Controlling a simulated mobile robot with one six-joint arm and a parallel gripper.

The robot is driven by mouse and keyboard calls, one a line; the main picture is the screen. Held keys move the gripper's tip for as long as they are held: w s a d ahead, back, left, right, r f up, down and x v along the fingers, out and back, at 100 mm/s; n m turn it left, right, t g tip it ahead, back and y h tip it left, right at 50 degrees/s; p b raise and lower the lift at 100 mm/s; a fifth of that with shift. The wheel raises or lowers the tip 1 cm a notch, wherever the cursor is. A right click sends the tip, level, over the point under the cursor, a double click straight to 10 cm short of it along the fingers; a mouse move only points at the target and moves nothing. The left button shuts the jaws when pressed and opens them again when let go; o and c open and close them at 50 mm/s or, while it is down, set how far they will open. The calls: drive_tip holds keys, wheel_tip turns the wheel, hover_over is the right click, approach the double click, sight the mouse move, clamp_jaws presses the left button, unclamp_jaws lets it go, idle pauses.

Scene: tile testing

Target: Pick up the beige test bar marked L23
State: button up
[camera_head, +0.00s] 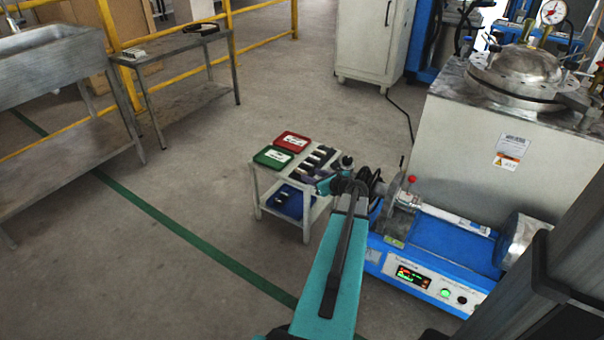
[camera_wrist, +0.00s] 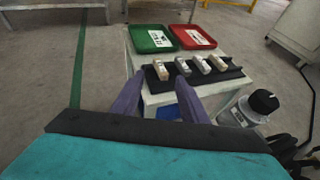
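Several small test bars lie side by side across a black rack (camera_wrist: 236,73) in the wrist view. The leftmost bar (camera_wrist: 160,70) and the rightmost bar (camera_wrist: 217,62) look beige; the second (camera_wrist: 183,67) is greyer and the third (camera_wrist: 202,65) paler. They have small labels that I cannot read, so I cannot tell which is L23. My gripper (camera_wrist: 158,83) is open and empty, its two fingers apart in front of the leftmost bar. In the head view, my gripper (camera_head: 330,185) is at the right side of the cart, by the rack (camera_head: 306,172).
A green tray (camera_wrist: 150,39) and a red tray (camera_wrist: 192,37) lie behind the rack on the white cart (camera_head: 258,178). A black-capped container (camera_wrist: 250,107) stands to the right. A blue bin (camera_head: 288,201) sits on the lower shelf. A blue machine (camera_head: 440,240) stands right of the cart.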

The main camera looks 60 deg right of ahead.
sight(302, 171)
drive_tip(key=shift+w+d+f, duration=0.2)
drive_tip(key=shift+w+f, duration=0.05)
drive_tip(key=shift+w, duration=0.3)
drive_tip(key=shift+w, duration=0.1)
drive_tip(key=shift+b+x, duration=0.95)
drive_tip(key=shift+x, duration=1.6)
drive_tip(key=shift+d, duration=0.1)
clamp_jaws()
